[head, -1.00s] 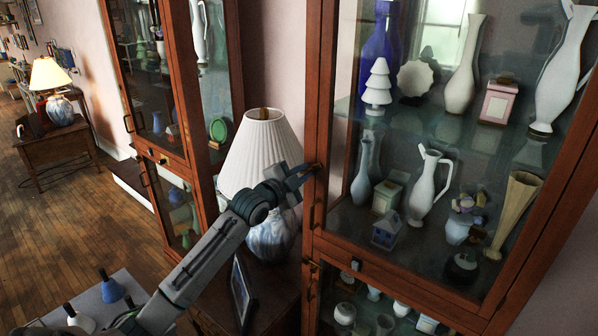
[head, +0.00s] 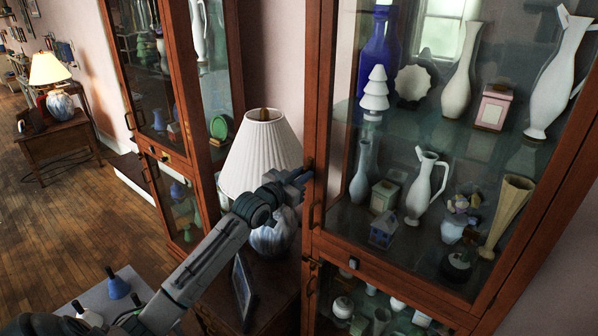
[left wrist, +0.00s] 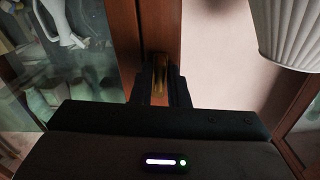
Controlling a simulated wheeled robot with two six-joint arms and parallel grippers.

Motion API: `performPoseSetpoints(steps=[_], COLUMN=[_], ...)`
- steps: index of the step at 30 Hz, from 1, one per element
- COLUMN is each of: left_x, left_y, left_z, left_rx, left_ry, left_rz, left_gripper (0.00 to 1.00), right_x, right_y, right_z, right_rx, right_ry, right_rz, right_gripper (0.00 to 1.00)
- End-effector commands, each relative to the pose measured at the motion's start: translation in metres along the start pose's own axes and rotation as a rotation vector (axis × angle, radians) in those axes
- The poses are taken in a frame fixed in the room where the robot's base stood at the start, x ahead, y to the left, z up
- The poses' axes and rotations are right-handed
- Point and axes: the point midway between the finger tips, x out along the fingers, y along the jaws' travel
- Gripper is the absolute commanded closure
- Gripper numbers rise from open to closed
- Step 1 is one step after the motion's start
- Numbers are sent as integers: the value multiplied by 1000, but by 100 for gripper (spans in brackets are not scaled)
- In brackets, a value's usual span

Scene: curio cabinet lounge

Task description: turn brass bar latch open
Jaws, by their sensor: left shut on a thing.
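The brass bar latch (left wrist: 160,76) shows in the left wrist view as a narrow upright golden bar on the wooden cabinet frame. It stands between the two dark fingers of my left gripper (left wrist: 162,88), which are shut on it. In the head view my left gripper (head: 302,177) is at the left edge of the near glass cabinet (head: 318,110), and its fingers hide the latch there. My right gripper is in neither view.
Behind the glass stand several vases and ornaments, such as a white pitcher (head: 425,188). A lamp with a pleated shade (head: 262,150) stands close beside my left arm, with a picture frame (head: 243,290) below. A second cabinet (head: 178,75) is further left.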

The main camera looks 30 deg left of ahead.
Motion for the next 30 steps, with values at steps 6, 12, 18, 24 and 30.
performPoseSetpoints(steps=[6, 12, 18, 24, 30], left_x=[1, 1, 1, 1, 1], left_y=[-2, -2, -2, -2, -2], left_z=[-8, -7, -6, -6, -4], left_rx=[-94, -137, -149, -148, -149], left_ry=[12, 13, 13, 12, 9], left_rz=[-1, -1, -1, -1, -1], left_gripper=[100, 100, 100, 100, 69], right_x=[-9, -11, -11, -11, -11], right_y=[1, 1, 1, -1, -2], right_z=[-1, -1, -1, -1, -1], right_rx=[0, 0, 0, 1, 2], right_ry=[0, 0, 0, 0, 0], right_rz=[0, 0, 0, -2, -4], right_gripper=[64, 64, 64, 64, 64])
